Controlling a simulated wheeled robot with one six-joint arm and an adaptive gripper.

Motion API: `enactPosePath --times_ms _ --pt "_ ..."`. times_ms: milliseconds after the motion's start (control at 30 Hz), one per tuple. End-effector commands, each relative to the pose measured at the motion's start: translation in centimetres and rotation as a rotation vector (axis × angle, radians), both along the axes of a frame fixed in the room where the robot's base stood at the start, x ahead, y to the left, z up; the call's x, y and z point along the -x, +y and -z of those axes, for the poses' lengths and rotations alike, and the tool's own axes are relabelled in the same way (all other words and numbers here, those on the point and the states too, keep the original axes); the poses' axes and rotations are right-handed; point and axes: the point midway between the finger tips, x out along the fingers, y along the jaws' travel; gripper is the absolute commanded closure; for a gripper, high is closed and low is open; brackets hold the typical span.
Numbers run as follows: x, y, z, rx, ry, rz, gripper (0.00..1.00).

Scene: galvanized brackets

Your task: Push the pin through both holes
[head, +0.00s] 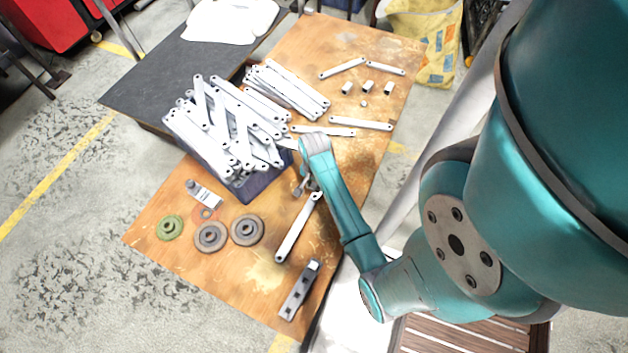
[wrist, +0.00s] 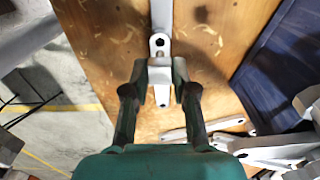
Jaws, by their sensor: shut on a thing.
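My gripper (head: 307,187) is low over the wooden table, beside the upper end of a long pale bracket (head: 296,232). In the wrist view my gripper (wrist: 160,84) has its fingers shut on a small pale metal piece (wrist: 161,74). I cannot tell whether this piece is the pin. The long bracket (wrist: 161,14) runs from the top of the wrist view to just beyond the fingertips, and a dark hole shows at its near end. Whether the held piece touches the bracket is unclear. The second hole cannot be made out with certainty.
A dark blue crate (head: 239,192) heaped with pale brackets stands left of my gripper. Round flanged parts (head: 211,236), a small bottle (head: 203,194) and a dark slotted block (head: 298,291) lie nearer. Loose strips (head: 361,124) and small blocks (head: 369,86) lie at the back right.

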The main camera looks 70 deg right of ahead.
Motion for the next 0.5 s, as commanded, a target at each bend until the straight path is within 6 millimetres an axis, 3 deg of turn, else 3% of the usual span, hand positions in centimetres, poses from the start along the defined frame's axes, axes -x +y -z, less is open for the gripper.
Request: enactPosePath --times_ms 500 --pt "0.0 0.1 2.1 0.0 0.0 -0.003 1.0"
